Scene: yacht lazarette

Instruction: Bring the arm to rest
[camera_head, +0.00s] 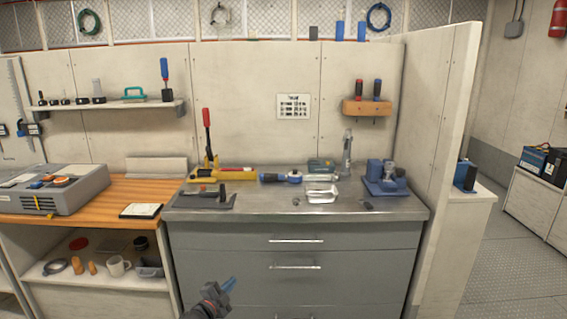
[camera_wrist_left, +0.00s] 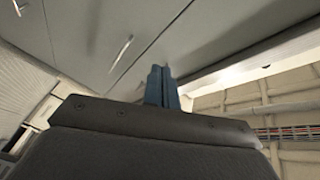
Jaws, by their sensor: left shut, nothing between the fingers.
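My left gripper (camera_head: 229,285) shows at the bottom of the head view, in front of the grey drawer cabinet (camera_head: 293,243) and below its worktop. Its blue fingers are together and hold nothing. In the left wrist view, the shut blue fingers (camera_wrist_left: 161,88) stand up behind the dark gripper body, with a grey panel and a bar handle beyond them. My right gripper is in neither view.
The grey metal worktop (camera_head: 270,212) carries several tools, including a blue device (camera_head: 385,180) at its right end. A wooden bench (camera_head: 120,192) with a grey case (camera_head: 58,190) adjoins on the left. A panel wall (camera_head: 450,140) stands at right, with open floor (camera_head: 505,265) beyond.

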